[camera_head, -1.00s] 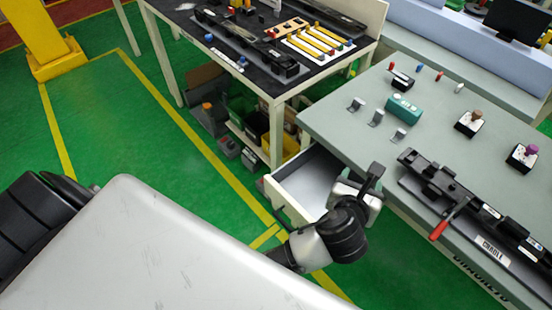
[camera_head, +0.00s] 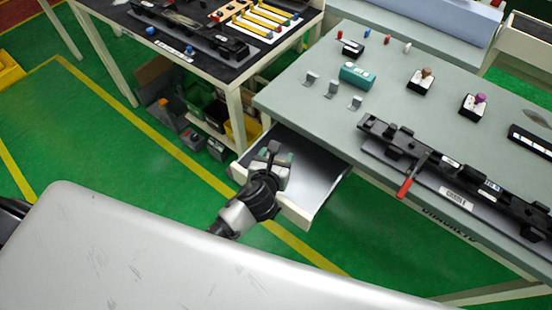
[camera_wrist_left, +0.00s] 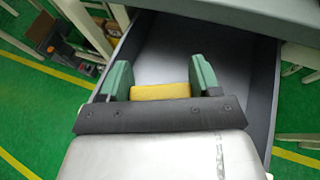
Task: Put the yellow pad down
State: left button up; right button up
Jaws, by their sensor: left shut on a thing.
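My left gripper (camera_head: 274,155) is over the front part of the open drawer (camera_head: 310,163) under the grey-green workbench. In the left wrist view its two green fingers (camera_wrist_left: 160,78) are shut on the yellow pad (camera_wrist_left: 160,91). The pad shows as a short yellow block between them, touching both. The drawer's grey interior (camera_wrist_left: 165,45) lies beyond the fingers and looks empty where it shows. The pad cannot be made out in the head view. My right gripper is not in view.
The workbench (camera_head: 310,105) holds a teal block (camera_head: 357,75), small grey clips and a long black fixture (camera_head: 400,145) with a red handle. A dark-topped table (camera_head: 200,50) stands at the left, with bins (camera_head: 200,100) beneath. Green floor is clear in front.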

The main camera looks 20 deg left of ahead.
pick_arm(q)
jog(key=shift+f, duration=0.3)
jog(key=shift+f, duration=0.5)
jog(key=shift+f, duration=0.1)
jog(key=o, duration=1)
